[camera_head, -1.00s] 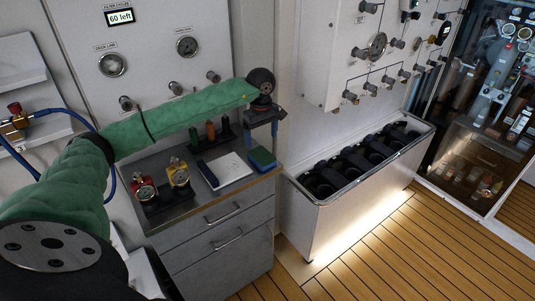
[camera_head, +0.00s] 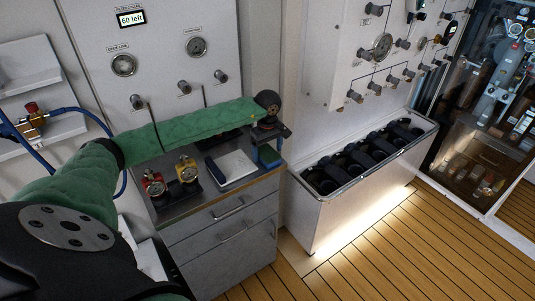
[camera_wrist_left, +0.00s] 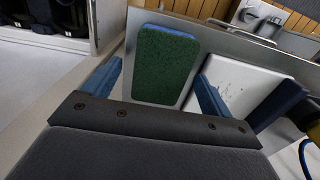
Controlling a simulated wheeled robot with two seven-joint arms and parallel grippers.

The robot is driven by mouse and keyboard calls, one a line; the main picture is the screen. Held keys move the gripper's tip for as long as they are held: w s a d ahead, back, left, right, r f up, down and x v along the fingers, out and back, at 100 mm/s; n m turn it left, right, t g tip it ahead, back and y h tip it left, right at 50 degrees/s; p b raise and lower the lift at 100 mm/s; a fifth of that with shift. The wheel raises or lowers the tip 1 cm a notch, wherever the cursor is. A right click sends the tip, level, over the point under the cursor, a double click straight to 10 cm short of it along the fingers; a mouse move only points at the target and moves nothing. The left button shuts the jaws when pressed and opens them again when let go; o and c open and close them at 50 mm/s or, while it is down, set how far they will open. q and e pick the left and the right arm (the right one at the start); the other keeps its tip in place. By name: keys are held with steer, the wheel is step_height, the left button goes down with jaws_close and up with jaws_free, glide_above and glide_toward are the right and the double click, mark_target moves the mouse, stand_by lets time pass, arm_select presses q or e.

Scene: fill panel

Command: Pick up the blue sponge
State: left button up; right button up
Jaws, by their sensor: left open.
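The blue sponge (camera_head: 268,156) has a dark green scouring face on top and a blue edge. It lies flat at the right end of the grey cabinet top (camera_head: 205,197). In the left wrist view the sponge (camera_wrist_left: 164,66) lies between the two blue fingers of my left gripper (camera_wrist_left: 158,74). The gripper is open, with one finger on each side and a gap to the sponge. In the head view my left gripper (camera_head: 267,146) is right above the sponge and partly hides it. My right gripper is not in view.
A white pad with a dark blue edge (camera_head: 236,166) lies just left of the sponge. The wall panel (camera_head: 165,50) rises behind. A white bin with black cylinders (camera_head: 330,215) stands to the right.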

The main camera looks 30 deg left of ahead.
arm_select(q)
steer(key=shift+f, duration=0.15)
steer(key=c, duration=1.1)
steer(key=shift+o, duration=0.2)
